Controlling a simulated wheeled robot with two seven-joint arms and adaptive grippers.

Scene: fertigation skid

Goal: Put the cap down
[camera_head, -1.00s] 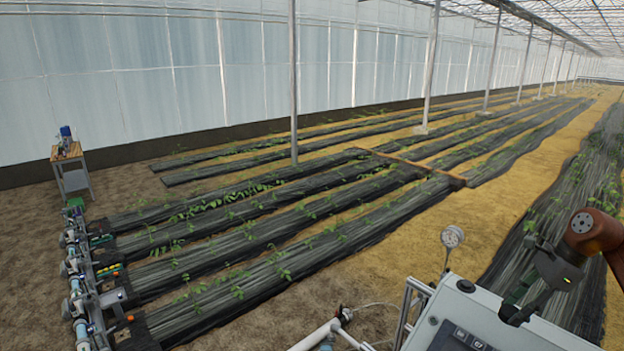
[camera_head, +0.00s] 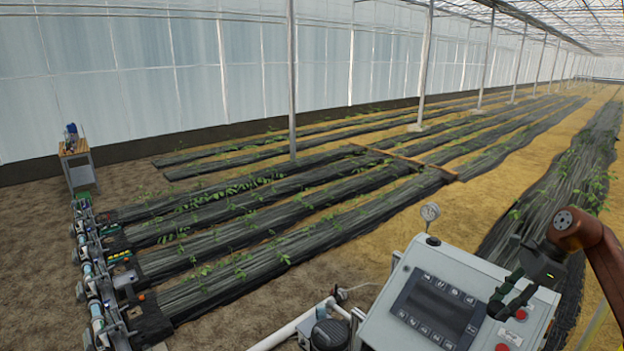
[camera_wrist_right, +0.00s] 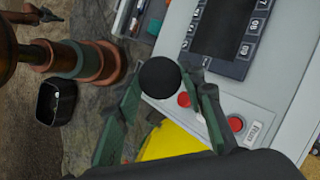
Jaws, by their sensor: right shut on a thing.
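The cap (camera_wrist_right: 160,77) is a round black disc. In the right wrist view it sits between the two green fingertips of my right gripper (camera_wrist_right: 166,88), which is shut on it. In the head view my right gripper (camera_head: 505,301) hangs over the right part of the grey control panel (camera_head: 388,327), near its red buttons. The cap cannot be made out there against the dark fingers. Whether the cap touches the panel cannot be told. My left gripper is not in view.
The panel carries a dark screen with keys (camera_head: 437,306) and red buttons (camera_wrist_right: 236,123). A round gauge (camera_head: 430,212) stands behind it, and a white pipe (camera_head: 290,327) runs left of it. A row of valves and pipes (camera_head: 92,272) is at far left. Planted beds lie beyond.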

